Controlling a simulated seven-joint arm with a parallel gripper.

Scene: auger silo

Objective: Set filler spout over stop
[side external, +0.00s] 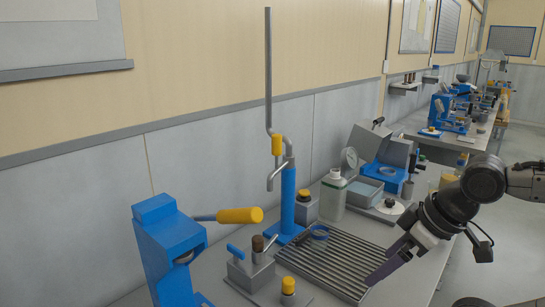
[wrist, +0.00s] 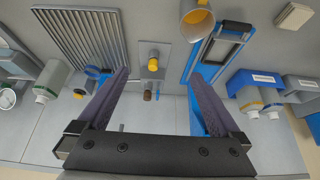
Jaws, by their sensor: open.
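The filler is a blue column (side external: 288,200) with a tall grey pipe (side external: 268,70) above it and a yellow grip (side external: 277,145). Its hooked grey spout (side external: 273,178) hangs to the left of the column top in the side view. Below stands a grey block with a brown-topped peg (side external: 257,243) and a yellow-capped peg (side external: 288,285); I cannot tell which part is the stop. My gripper (side external: 376,276) is open and empty, over the right end of the slatted grate, apart from the filler. In the wrist view, the yellow-capped peg (wrist: 153,64) shows between the open fingers (wrist: 157,76).
The slatted grate (side external: 335,262) lies right of the filler. A blue press (side external: 165,240) with a yellow-ended lever (side external: 240,215) stands at front left. The wall is close behind.

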